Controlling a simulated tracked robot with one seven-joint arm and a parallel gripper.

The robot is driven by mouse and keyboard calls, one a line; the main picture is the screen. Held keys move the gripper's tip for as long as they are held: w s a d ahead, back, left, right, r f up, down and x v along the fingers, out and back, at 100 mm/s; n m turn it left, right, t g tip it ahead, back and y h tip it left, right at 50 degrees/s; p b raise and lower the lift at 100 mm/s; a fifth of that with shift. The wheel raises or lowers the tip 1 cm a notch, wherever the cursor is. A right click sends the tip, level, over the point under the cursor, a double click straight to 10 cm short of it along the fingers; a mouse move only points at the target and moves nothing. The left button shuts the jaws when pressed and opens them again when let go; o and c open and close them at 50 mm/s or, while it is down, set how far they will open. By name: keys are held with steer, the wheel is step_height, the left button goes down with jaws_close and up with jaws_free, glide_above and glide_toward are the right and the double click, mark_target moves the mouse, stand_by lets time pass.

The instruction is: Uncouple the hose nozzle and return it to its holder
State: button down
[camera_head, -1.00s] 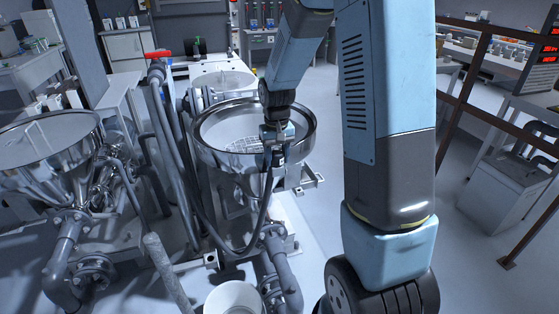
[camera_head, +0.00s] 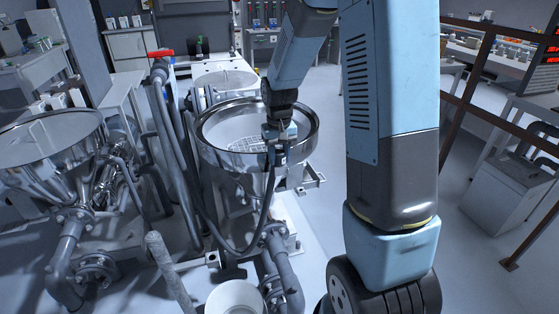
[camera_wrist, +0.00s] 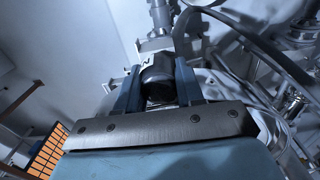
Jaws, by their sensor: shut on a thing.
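My gripper (camera_head: 277,146) is at the near right side of the shiny steel hopper (camera_head: 222,160), in front of its rim in the head view. It is shut on the hose nozzle. In the wrist view the nozzle (camera_wrist: 158,78) is a dark rounded piece between my gripper's two blue-grey fingers (camera_wrist: 157,92). A pale metal fitting (camera_wrist: 154,45) lies just beyond it; I cannot tell whether the two are joined. In the head view a dark hose (camera_head: 264,212) hangs from below my gripper and loops down to the left. I cannot make out the nozzle's holder.
A second steel hopper (camera_head: 50,135) stands at the left. Grey pipes (camera_head: 180,155) and a red-handled valve (camera_head: 160,53) stand left of the near hopper. A white bucket (camera_head: 235,296) is at the front. A brown railing (camera_head: 465,95) runs at the right; pale floor lies before it.

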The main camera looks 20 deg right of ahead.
mark_target(279, 151)
steer(key=shift+r, duration=0.1)
steer(key=shift+r, duration=2.7)
